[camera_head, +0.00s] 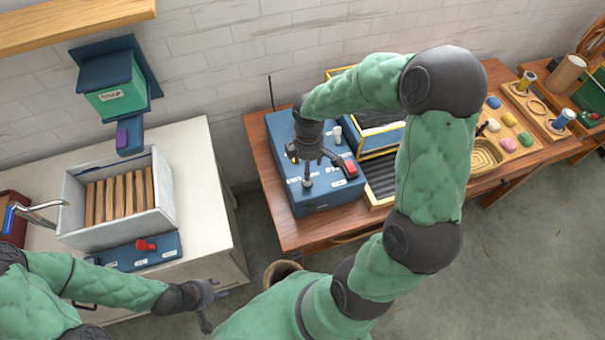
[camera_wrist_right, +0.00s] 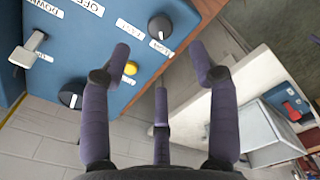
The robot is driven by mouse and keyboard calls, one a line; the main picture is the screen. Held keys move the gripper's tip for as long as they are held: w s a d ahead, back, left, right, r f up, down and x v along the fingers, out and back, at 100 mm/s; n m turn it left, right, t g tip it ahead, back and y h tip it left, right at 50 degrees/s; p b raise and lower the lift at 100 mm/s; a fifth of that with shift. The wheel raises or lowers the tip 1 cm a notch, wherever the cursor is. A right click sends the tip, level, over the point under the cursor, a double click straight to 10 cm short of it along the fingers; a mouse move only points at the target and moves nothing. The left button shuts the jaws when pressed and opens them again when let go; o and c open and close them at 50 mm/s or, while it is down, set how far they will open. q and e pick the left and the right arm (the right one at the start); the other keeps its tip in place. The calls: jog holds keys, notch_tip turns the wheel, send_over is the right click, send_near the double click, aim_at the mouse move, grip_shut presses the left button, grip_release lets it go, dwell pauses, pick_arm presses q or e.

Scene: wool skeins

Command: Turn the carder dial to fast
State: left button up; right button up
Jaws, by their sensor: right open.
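The carder is a blue box (camera_head: 335,195) on the wooden bench; its panel (camera_wrist_right: 95,60) fills the upper left of the right wrist view. A black dial (camera_wrist_right: 160,26) with a white mark sits by two labels; the nearer seems to read SLOW (camera_wrist_right: 160,48), the other FAST (camera_wrist_right: 130,27). A second black dial (camera_wrist_right: 72,94) sits lower left. My right gripper (camera_head: 312,172) is over the panel, its fingers spread and empty (camera_wrist_right: 160,68), apart from the dial, and hides part of the panel in the head view. My left gripper (camera_head: 212,308) looks open and empty, low at left.
A yellow button (camera_wrist_right: 130,68) and a grey lever (camera_wrist_right: 27,50) are close to the dials. A red switch (camera_head: 350,168) stands on the box's right side. A yellow-framed unit (camera_head: 380,140) stands behind right. A pale counter (camera_head: 200,150) with a grey bin (camera_head: 75,215) is left, across a floor gap.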

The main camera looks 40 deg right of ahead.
aim_at(307, 185)
notch_tip(307, 185, down, 10)
jog(key=shift+r+b, duration=0.1)
jog(key=shift+b, duration=0.85)
jog(key=c, duration=1.1)
